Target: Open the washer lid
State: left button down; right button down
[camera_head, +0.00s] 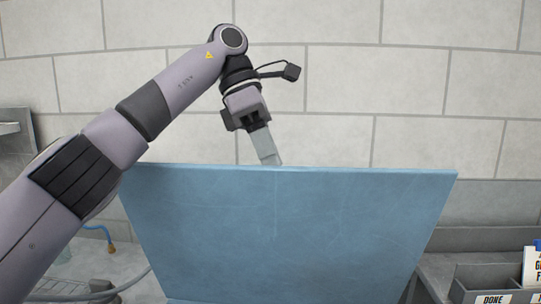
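The washer lid (290,230) is a large, scratched blue panel that fills the lower middle of the head view. It stands raised, with its broad face toward me and its top edge running nearly level. My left arm reaches in from the left and over the lid's left part. My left gripper (266,148) points down at the middle of the top edge, with its fingertips at or just behind that edge. I cannot tell whether they touch it or whether the fingers are apart. The washer's body is mostly hidden. My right gripper is out of view.
A grey bin (482,283) with a label reading "DONE" stands at the lower right, with a card beside it. A blue hose end (105,236) and a grey hose lie at the lower left. A pale block wall (420,90) closes the back.

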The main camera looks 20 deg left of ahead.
pick_arm(q)
jog(key=shift+w+a+f, duration=0.1)
jog(key=shift+w+f, duration=0.05)
jog(key=shift+f, duration=0.5)
jog(key=c, duration=1.5)
grip_release()
jog(key=o, duration=0.4)
jog(key=shift+w, duration=0.2)
jog(key=shift+r, duration=0.15)
